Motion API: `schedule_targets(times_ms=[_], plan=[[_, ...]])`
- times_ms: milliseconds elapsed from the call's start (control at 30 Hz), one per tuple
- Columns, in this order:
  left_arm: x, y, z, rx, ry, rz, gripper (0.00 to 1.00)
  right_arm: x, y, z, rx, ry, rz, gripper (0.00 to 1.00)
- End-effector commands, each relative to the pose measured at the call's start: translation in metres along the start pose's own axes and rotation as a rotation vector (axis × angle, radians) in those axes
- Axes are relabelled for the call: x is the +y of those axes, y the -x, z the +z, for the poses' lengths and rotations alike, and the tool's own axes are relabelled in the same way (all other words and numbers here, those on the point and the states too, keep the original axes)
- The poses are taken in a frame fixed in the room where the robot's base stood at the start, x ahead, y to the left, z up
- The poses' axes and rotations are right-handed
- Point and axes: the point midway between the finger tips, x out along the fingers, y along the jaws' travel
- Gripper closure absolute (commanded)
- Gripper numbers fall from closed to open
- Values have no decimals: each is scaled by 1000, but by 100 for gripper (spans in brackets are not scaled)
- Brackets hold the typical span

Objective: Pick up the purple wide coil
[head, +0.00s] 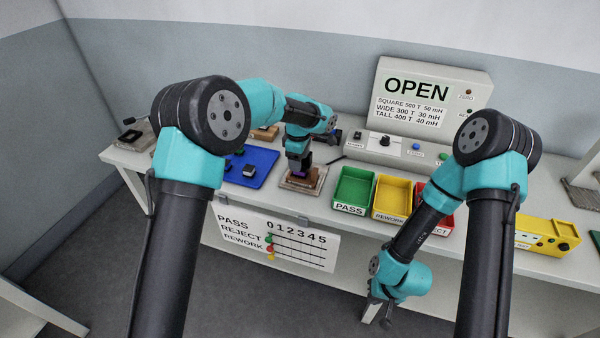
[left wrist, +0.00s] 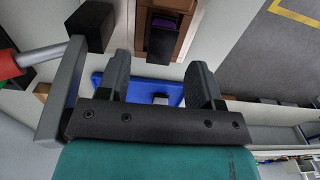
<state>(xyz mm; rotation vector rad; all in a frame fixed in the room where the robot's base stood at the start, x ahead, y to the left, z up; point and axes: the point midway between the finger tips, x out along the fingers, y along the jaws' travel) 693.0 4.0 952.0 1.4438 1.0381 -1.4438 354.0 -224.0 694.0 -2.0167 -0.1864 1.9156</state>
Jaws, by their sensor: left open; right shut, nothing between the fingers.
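The purple wide coil (head: 300,173) shows as a small purple patch just under my left gripper (head: 299,163), on a brown wooden fixture (head: 314,184). In the left wrist view the purple (left wrist: 166,20) lies on the wooden fixture (left wrist: 189,25), beyond the fingertips, with a dark block beside it. My left gripper (left wrist: 160,62) is open there, its two fingers apart with no coil between them. Most of the coil is hidden by the gripper in the head view. My right gripper (head: 386,318) is shut and empty, hanging low in front of the bench.
A blue mat (head: 262,161) with dark parts lies left of the fixture. Green (head: 354,186), yellow (head: 391,197) and red (head: 432,218) bins stand to its right. An instrument with an OPEN display (head: 430,92) stands behind. A yellow box (head: 540,235) is at right.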

Motion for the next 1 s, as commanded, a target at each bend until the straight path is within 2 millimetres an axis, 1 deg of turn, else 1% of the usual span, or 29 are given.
schedule_targets(times_ms=[33, 200, 300, 400, 833, 1000], plan=[[0, -8, 0, 0, 0, -3, 40, 0, 0, 0, 0, 0, 0, 100], [0, -33, 0, 1, -1, -2, 40, 0, 0, 0, 0, 0, 0, 100], [0, -41, 0, 0, -1, 0, 40, 0, 0, 0, 0, 0, 0, 100], [0, -43, 0, 0, -1, 1, 40, 0, 0, 0, 0, 0, 0, 100], [0, -43, 0, 0, -1, 0, 40, 0, 0, 0, 0, 0, 0, 100], [0, -43, 0, 0, -1, 0, 57, 0, 0, 0, 0, 0, 0, 100]])
